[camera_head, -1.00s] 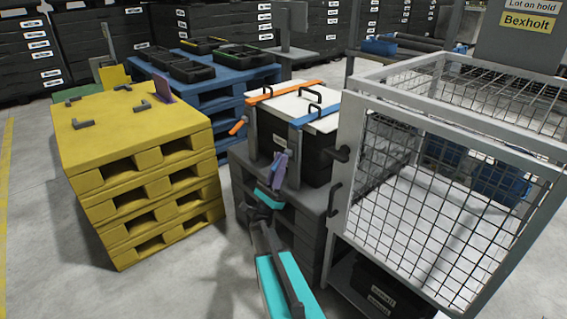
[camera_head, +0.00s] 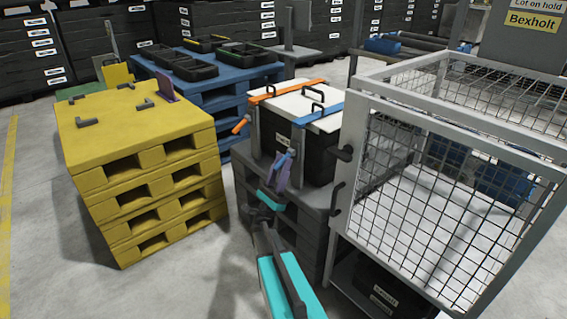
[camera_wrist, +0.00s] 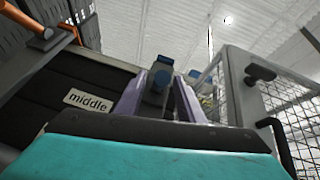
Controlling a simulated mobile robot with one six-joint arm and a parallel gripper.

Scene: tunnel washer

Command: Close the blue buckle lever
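A black box (camera_head: 315,158) with a white lid (camera_head: 292,104) stands on a dark pallet stack. A blue strap (camera_head: 317,117) and an orange strap (camera_head: 287,91) cross the lid. The blue buckle lever (camera_head: 286,156) sticks out from the box's front, below the blue strap. It also shows in the wrist view (camera_wrist: 158,76). My gripper (camera_head: 277,175) has purple fingers and is just below the lever. In the wrist view the fingers stand apart, one on each side of the lever. Contact with it cannot be told.
The orange lever (camera_head: 240,125) juts out on the box's left. A mesh cage (camera_head: 345,190) with grey posts stands close on the right. A yellow pallet stack (camera_head: 140,135) is on the left, with a gap of floor between.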

